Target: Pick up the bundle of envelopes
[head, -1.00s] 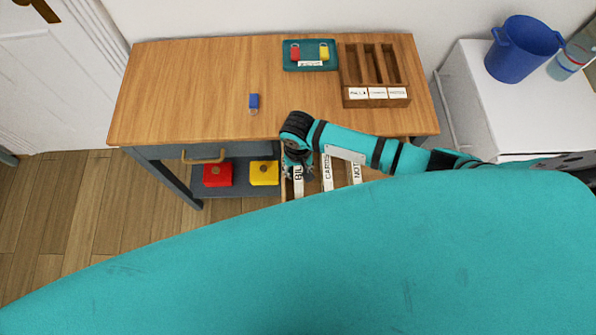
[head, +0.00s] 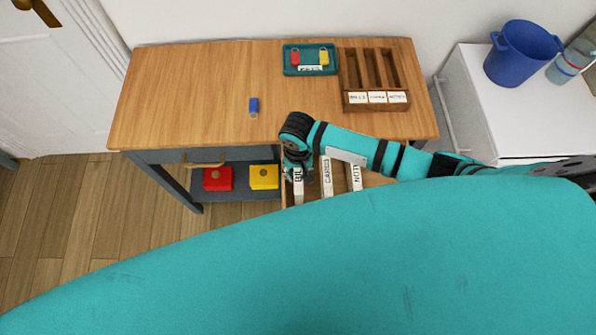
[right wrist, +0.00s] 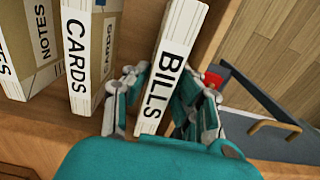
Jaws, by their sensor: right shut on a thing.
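Three upright bundles stand in the open drawer (head: 311,195), with white label strips reading BILLS, CARDS and NOTES. The BILLS bundle (head: 298,193) is leftmost in the head view. It shows clearly in the right wrist view (right wrist: 176,60), leaning slightly. My right gripper (right wrist: 165,104) is shut on the BILLS bundle, one finger on each side. It also shows in the head view (head: 298,174), low over the drawer. The CARDS bundle (right wrist: 90,45) and NOTES bundle (right wrist: 40,45) stand beside it. My left gripper is not in view.
The wooden desktop (head: 190,100) holds a blue key tag (head: 253,105), a teal tray (head: 311,70) with red and yellow tags, and a labelled sorter (head: 375,102). Red (head: 217,179) and yellow (head: 264,177) boxes sit below. A blue bucket (head: 522,55) stands right.

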